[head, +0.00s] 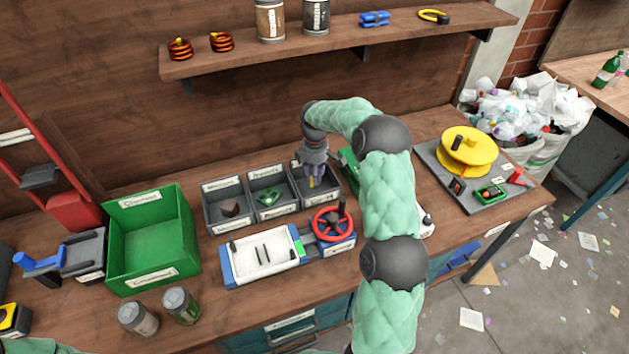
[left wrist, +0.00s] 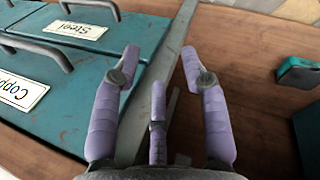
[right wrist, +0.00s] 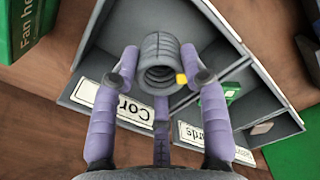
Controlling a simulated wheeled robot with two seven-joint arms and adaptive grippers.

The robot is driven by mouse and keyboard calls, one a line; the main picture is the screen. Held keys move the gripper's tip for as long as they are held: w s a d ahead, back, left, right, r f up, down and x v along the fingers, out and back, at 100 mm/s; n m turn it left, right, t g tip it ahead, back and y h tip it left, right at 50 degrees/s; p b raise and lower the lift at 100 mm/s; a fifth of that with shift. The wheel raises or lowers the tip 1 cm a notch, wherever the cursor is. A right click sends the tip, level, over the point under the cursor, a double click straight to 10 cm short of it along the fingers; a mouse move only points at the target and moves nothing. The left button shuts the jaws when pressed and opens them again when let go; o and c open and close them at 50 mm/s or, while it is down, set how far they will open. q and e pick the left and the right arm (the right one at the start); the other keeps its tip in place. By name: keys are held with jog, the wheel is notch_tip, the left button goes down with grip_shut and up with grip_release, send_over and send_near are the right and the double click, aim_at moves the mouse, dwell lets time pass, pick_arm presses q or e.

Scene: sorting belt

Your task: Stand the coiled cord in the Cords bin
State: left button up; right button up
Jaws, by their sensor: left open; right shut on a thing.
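The coiled cord (right wrist: 158,52) is a dark grey coil with a yellow end, seen in the right wrist view. My right gripper (right wrist: 160,75) is shut on it, with a finger at either side. In the head view the right gripper (head: 313,180) points down at the Cords bin (head: 336,198), the right one of three grey bins. The coil is within the bin's outline; whether it touches the floor I cannot tell. The Cords label (right wrist: 110,100) shows upside down. My left gripper (left wrist: 160,65) is open and empty above the bench edge, near teal drawers.
The Boards bin (head: 267,213) holds a green board. A green crate (head: 150,270) stands left of the bins. A white-and-blue fixture with a red wheel (head: 332,224) lies in front. A green box (right wrist: 30,28) is beside the Cords bin. A yellow reel (head: 467,148) stands at right.

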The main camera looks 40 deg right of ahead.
jog(key=shift+w+d+f, duration=0.15)
jog(key=shift+w+f, duration=0.1)
jog(key=shift+f, duration=0.1)
notch_tip(320, 180, down, 3)
jog(key=shift+w+f+b, duration=0.1)
jog(key=shift+b, duration=0.8)
jog(key=o, duration=1.2)
jog(key=shift+f, duration=0.1)
jog(key=shift+c, duration=0.2)
notch_tip(320, 180, up, 12)
jog(key=p, duration=0.4)
jog(key=shift+r, duration=0.2)
